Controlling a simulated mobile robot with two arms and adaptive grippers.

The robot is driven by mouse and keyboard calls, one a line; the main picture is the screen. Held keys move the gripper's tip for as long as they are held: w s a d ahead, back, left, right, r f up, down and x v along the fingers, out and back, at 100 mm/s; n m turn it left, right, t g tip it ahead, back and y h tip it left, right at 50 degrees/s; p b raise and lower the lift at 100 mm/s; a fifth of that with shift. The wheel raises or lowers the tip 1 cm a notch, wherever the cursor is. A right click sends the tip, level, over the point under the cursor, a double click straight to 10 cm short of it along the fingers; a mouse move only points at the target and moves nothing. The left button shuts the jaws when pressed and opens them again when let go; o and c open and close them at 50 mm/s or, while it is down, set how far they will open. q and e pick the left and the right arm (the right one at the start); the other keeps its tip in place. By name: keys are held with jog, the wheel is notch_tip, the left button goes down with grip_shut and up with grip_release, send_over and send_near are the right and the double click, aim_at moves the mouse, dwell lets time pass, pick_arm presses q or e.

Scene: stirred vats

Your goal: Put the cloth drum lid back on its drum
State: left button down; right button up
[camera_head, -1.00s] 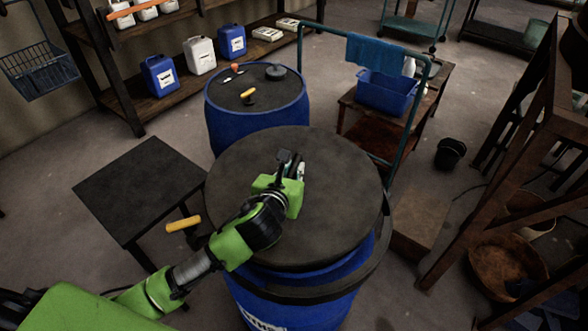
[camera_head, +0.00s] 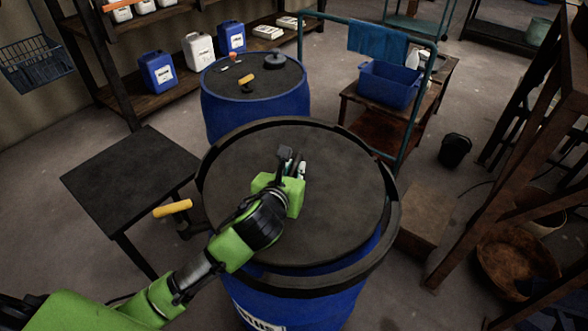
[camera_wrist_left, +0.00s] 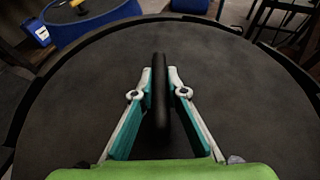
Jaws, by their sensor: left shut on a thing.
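The drum lid (camera_head: 345,180), a round dark grey disc, lies over the mouth of the near blue drum (camera_head: 300,309). My left gripper (camera_head: 293,165) is shut on the upright dark handle (camera_wrist_left: 160,92) at the lid's middle. A dark ring (camera_head: 388,235) encircles the lid at the drum's top. A strip of blue shows between lid and ring at the front right. I cannot tell whether the lid touches the drum all around. The lid also fills most of the left wrist view (camera_wrist_left: 235,90). My right gripper is out of view.
A second blue drum (camera_head: 255,118) with small items on its top stands behind. A black table (camera_head: 130,180) is at left, with a yellow handle (camera_head: 172,207) beside the near drum. A trolley with a blue tub (camera_head: 388,86) and a rusty frame are at right.

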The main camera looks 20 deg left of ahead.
pick_arm(q)
jog(key=shift+f, duration=0.3)
dwell(0.8)
